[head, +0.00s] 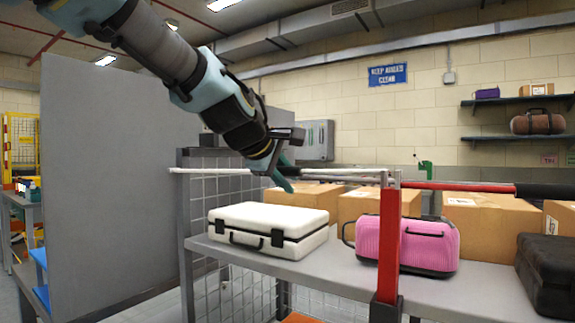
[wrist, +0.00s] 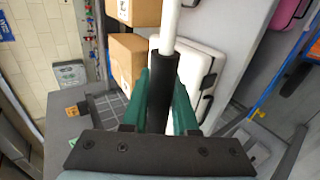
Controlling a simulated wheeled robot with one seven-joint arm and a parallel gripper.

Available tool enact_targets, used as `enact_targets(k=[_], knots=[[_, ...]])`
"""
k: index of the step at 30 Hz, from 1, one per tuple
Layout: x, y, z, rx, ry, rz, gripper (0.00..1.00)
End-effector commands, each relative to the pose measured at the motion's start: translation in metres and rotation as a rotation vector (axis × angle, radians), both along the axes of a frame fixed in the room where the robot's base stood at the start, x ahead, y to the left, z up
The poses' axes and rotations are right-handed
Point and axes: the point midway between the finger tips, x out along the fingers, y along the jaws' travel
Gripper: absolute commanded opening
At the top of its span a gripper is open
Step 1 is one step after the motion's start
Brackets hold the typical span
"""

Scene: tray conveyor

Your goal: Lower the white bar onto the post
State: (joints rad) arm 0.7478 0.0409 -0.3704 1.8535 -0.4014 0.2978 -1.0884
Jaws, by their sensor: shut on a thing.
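The white bar (head: 335,170) runs nearly level across the middle of the head view. Its left end reaches a grey upright (head: 186,240); I cannot tell whether they touch. Its right end meets a red post (head: 389,245) with a grey bracket at its top. My gripper (head: 279,181) is at the bar, left of the red post. In the wrist view, the green fingers of my gripper (wrist: 160,105) are shut on a black sleeve (wrist: 160,80) of the white bar (wrist: 170,22). The fingers hide part of the sleeve.
A white suitcase (head: 268,229) and a pink bag (head: 428,243) stand on the grey counter (head: 340,270) beneath the bar. Cardboard boxes (head: 357,205) stand behind. A black case (head: 545,270) is at right. A grey panel (head: 110,180) stands at left.

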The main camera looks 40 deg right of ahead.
Motion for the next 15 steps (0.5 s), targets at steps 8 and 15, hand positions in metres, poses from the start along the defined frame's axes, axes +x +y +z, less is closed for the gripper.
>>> enact_targets(k=[8, 15], knots=[[0.0009, 0.0001, -0.011, 0.007, -0.031, 0.0, 0.0], [0.0014, 0.0001, -0.0108, 0.006, -0.032, 0.001, 0.0]])
